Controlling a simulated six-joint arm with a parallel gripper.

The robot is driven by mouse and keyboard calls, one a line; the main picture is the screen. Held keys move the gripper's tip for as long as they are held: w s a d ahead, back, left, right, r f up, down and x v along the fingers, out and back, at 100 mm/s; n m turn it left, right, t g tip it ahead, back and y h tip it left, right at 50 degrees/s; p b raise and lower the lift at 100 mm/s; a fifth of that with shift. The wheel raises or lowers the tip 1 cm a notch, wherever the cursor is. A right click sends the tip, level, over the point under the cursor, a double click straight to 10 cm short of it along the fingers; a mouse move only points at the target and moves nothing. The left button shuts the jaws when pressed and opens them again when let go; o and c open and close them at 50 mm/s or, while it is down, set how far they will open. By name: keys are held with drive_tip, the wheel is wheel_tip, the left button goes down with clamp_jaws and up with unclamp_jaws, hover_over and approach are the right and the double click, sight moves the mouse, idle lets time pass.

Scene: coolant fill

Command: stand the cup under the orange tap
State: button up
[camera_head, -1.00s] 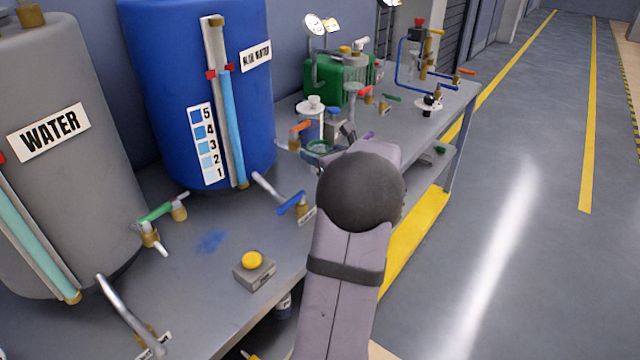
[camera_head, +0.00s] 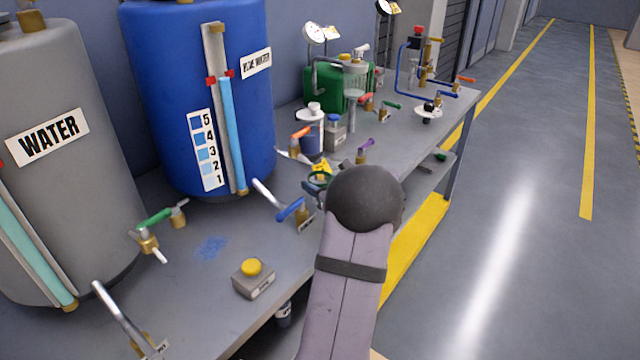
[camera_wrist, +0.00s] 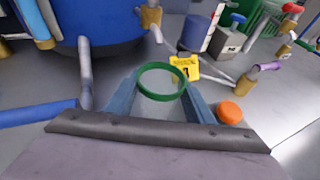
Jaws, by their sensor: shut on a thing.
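The cup is clear with a green rim (camera_wrist: 162,80) and stands roughly upright between the two blue-grey fingers of my gripper (camera_wrist: 162,100), which is shut on it. In the head view only the green rim (camera_head: 319,180) shows beside my wrist, which hides the rest. The orange tap (camera_head: 301,133) has an orange handle on a brass body and is beyond the cup, at the bench's back. In the wrist view a brass body (camera_wrist: 152,17) shows ahead of the cup, its handle out of frame. The cup is apart from it. The cup's base is hidden.
A yellow tag (camera_wrist: 185,68) is just behind the cup. An orange knob (camera_wrist: 230,112) is close right of the fingers. A blue-handled tap (camera_head: 291,208) is left of my gripper, a purple-handled tap (camera_head: 366,144) beyond it. A blue tank (camera_head: 150,90) stands behind.

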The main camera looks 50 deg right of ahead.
drive_tip(key=shift+f, duration=0.2)
drive_tip(key=o, duration=1.1)
drive_tip(key=shift+c, duration=0.2)
drive_tip(key=shift+r, duration=0.1)
drive_tip(key=shift+r, duration=0.1)
drive_tip(key=shift+s+r, duration=0.1)
drive_tip(key=v, duration=1.2)
drive_tip(key=shift+b, duration=0.3)
